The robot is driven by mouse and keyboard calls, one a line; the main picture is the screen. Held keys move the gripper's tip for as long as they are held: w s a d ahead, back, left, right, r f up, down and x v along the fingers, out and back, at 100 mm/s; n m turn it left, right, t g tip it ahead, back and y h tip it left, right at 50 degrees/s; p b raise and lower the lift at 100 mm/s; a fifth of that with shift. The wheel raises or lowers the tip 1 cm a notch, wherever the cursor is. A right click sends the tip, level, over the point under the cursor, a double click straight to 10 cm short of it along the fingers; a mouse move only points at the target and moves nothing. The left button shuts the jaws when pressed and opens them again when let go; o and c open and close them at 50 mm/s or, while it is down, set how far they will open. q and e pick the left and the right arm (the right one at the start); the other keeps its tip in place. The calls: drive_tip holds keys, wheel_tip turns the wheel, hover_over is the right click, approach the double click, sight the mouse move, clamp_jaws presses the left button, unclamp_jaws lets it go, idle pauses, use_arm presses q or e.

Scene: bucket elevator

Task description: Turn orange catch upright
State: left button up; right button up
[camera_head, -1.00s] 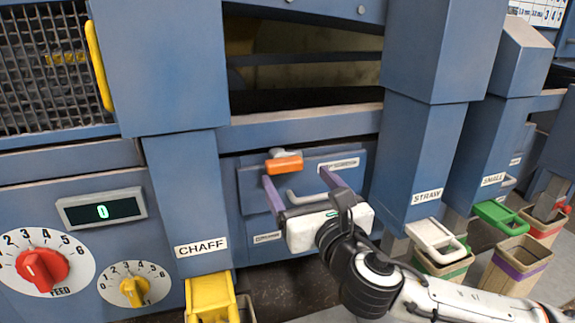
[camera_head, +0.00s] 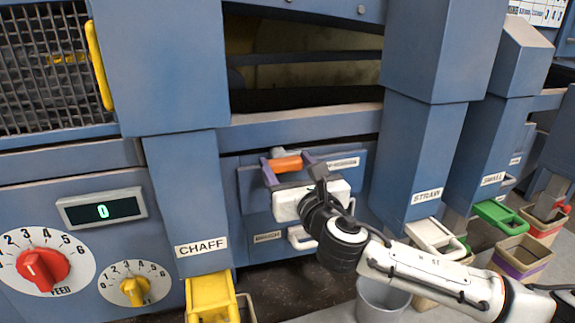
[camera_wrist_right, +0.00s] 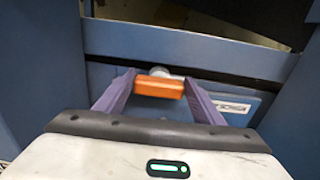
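The orange catch (camera_head: 287,163) lies sideways, roughly horizontal, on the blue panel above the drawer fronts. In the right wrist view the catch (camera_wrist_right: 159,87) shows with a pale round pivot behind it. My right gripper (camera_head: 287,164) is open, with its two purple fingers on either side of the catch. In the wrist view the gripper (camera_wrist_right: 160,92) has the left finger close to the catch's left end and the right finger close to its right end. I cannot tell whether either finger touches it. My left gripper is not in view.
A yellow chute (camera_head: 211,298) stands at the lower left below the CHAFF label. A lower drawer handle (camera_head: 300,238) shows below my right gripper. Blue columns flank the panel.

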drive_tip(key=shift+c, duration=1.2)
drive_tip(key=shift+m, duration=0.3)
drive_tip(key=shift+m+p, duration=0.3)
drive_tip(key=shift+m, duration=0.3)
drive_tip(key=m, duration=0.1)
drive_tip(key=m+p, duration=0.1)
drive_tip(key=m, duration=0.1)
drive_tip(key=shift+d+f, duration=0.1)
drive_tip(key=shift+d, duration=0.15)
drive_tip(key=m, duration=0.4)
drive_tip(key=shift+w+d+f+p, duration=0.1)
drive_tip(key=shift+f+p, duration=0.05)
drive_tip(key=shift+p, duration=0.15)
drive_tip(key=m, duration=0.5)
drive_tip(key=shift+d+f+m+p, duration=0.15)
drive_tip(key=shift+f+m+p, duration=0.05)
drive_tip(key=shift+m+p, duration=0.15)
drive_tip(key=shift+f+m, duration=0.2)
drive_tip(key=shift+m, duration=1.45)
